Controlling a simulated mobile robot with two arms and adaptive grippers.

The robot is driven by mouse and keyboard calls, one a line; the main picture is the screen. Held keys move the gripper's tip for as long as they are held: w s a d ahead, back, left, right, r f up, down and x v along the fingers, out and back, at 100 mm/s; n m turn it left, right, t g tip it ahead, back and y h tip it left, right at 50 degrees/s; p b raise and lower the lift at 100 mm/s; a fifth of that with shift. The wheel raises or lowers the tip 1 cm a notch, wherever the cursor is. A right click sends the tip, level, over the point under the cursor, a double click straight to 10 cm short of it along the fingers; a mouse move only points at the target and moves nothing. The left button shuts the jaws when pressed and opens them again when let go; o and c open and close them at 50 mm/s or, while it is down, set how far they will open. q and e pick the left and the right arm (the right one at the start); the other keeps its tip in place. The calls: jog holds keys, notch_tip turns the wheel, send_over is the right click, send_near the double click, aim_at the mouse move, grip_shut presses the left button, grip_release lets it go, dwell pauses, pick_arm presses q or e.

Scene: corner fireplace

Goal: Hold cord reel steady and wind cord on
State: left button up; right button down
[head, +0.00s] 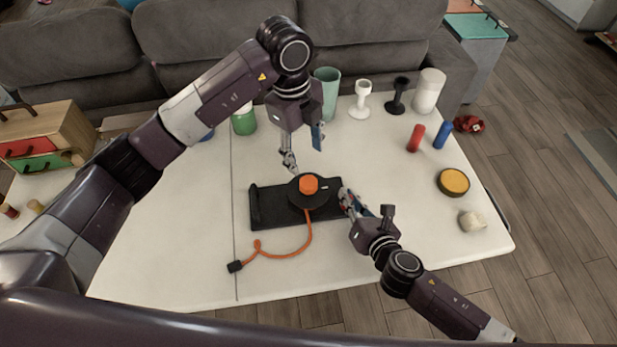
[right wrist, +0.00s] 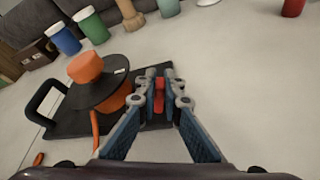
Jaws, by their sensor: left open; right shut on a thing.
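The cord reel has a black base plate (head: 268,218) on the white table, a black disc with an orange knob (head: 309,184) on top, and a bar handle at its left end. An orange cord (head: 285,256) runs loose from the disc to a black plug (head: 235,267). My left gripper (head: 304,157) is open and empty just above and behind the disc. My right gripper (head: 350,201) is at the base's right end. In the right wrist view, its fingers (right wrist: 168,98) are shut around a small red part (right wrist: 159,98) there; the exact contact is partly hidden.
Behind the reel stand a green jar (head: 244,122), a teal cup (head: 327,90) and candle holders (head: 361,100). Red (head: 416,138) and blue (head: 442,135) cylinders and a yellow-topped round tin (head: 453,182) are at right.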

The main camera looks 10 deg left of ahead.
aim_at(309, 182)
pick_arm(q)
jog(key=f+n, duration=0.6)
jog(key=f, duration=0.1)
jog(key=f+n+y, duration=0.1)
jog(key=f+n, duration=0.2)
jog(key=shift+w+d+f+n, duration=0.2)
jog(key=shift+d+f+n, duration=0.05)
jog(key=shift+d+n, duration=0.15)
dwell(0.4)
jog(key=c, duration=1.2)
